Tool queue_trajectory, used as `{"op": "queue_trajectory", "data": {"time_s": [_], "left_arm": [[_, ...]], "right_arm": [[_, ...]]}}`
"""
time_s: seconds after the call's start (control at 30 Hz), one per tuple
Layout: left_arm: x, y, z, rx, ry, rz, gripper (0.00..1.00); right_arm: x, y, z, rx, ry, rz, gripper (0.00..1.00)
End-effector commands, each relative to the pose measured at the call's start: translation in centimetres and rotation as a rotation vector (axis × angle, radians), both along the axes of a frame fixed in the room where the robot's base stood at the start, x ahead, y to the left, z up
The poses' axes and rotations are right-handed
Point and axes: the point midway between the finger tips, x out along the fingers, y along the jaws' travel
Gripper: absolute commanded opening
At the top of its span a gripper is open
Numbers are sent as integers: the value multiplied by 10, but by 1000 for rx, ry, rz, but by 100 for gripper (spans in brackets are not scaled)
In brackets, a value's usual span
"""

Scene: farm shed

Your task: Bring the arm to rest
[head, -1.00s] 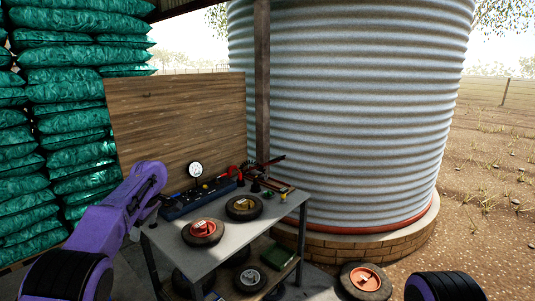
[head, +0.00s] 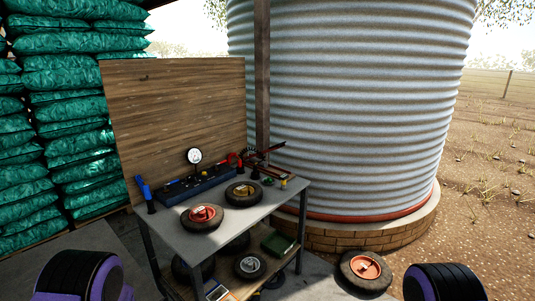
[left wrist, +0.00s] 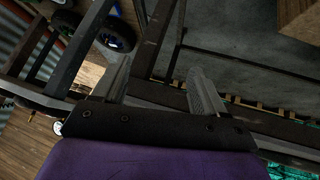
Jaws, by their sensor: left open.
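My left arm is low at the bottom left of the head view, with only its dark and purple upper part showing there. The left gripper (left wrist: 165,85) shows in the left wrist view, its two fingers apart with nothing between them. It is clear of the workbench (head: 178,238), whose legs and frame show beyond the fingers in the left wrist view. Only a dark rounded part of my right arm shows at the bottom right of the head view; the right gripper is out of view.
The bench top carries two small wheels (head: 202,216) (head: 243,191), a blue tray (head: 196,190), a gauge (head: 193,156) and a blue-handled tool (head: 146,194). Wheels (head: 249,265) lie on its lower shelf. Another wheel (head: 364,270) lies on the ground. A tank (head: 345,100) and green sacks (head: 65,45) stand behind.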

Motion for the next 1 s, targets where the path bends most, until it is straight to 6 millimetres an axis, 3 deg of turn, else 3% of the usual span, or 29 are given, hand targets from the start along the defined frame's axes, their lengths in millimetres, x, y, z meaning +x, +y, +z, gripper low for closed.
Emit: {"op": "queue_trajectory", "data": {"time_s": [0.03,0.2,0.3,0.4,0.5,1.0], "left_arm": [[-38,-4,-20,25,30,-8,72],[-165,-15,-42,105,133,-39,72],[-231,-24,-45,105,216,-38,72],[-277,-33,-48,84,311,-48,72],[-301,-39,-57,68,364,-56,72],[-303,-39,-62,68,370,-56,72]], "right_arm": [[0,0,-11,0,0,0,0],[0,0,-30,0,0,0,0],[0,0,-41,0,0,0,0],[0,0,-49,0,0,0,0],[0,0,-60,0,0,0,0],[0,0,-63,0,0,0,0]]}}
